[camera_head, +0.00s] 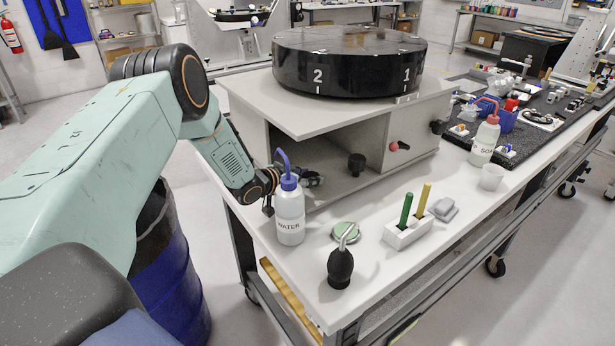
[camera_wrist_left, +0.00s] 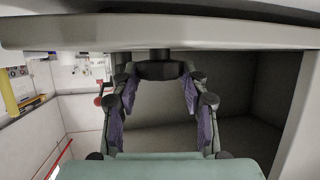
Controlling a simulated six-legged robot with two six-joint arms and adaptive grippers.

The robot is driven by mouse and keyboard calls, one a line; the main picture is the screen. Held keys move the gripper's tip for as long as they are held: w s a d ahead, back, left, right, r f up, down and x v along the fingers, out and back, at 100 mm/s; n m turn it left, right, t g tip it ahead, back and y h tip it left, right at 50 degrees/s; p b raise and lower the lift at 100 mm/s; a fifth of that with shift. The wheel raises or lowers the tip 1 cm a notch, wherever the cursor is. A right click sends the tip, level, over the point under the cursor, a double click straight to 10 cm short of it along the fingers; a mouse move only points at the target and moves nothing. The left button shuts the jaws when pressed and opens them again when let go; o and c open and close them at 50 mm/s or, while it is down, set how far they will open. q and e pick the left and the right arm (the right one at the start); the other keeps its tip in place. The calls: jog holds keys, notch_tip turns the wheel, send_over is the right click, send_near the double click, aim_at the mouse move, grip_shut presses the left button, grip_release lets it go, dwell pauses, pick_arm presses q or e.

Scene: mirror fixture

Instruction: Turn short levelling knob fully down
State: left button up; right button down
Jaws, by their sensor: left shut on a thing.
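A black knob (camera_wrist_left: 160,70) with a short stem hangs under the pale top plate in the left wrist view. The left gripper (camera_wrist_left: 160,82) has one finger on each side of it and is shut on it. In the head view the left gripper (camera_head: 312,180) reaches in under the left part of the plate, partly hidden behind the water bottle; the held knob cannot be made out there. Another black knob (camera_head: 357,164) shows under the plate to its right, and one more (camera_head: 438,127) at the right end. My right gripper is not in view.
The blue-capped water bottle (camera_head: 290,215) stands close in front of the left gripper. A black round drum (camera_head: 350,62) marked 1 and 2 sits on the fixture. A red knob (camera_head: 399,146) is on its front panel. A white pen holder (camera_head: 408,232) and black blower (camera_head: 340,268) stand nearer.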

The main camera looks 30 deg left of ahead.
pick_arm(q)
jog(key=shift+c, duration=0.5)
jog(key=shift+r, duration=0.1)
jog(key=shift+w+r+m+h, duration=0.1)
jog(key=shift+w+m+h, duration=0.1)
jog(key=shift+m+h, duration=0.1)
jog(key=shift+a+b, duration=0.1)
jog(key=shift+b, duration=0.2)
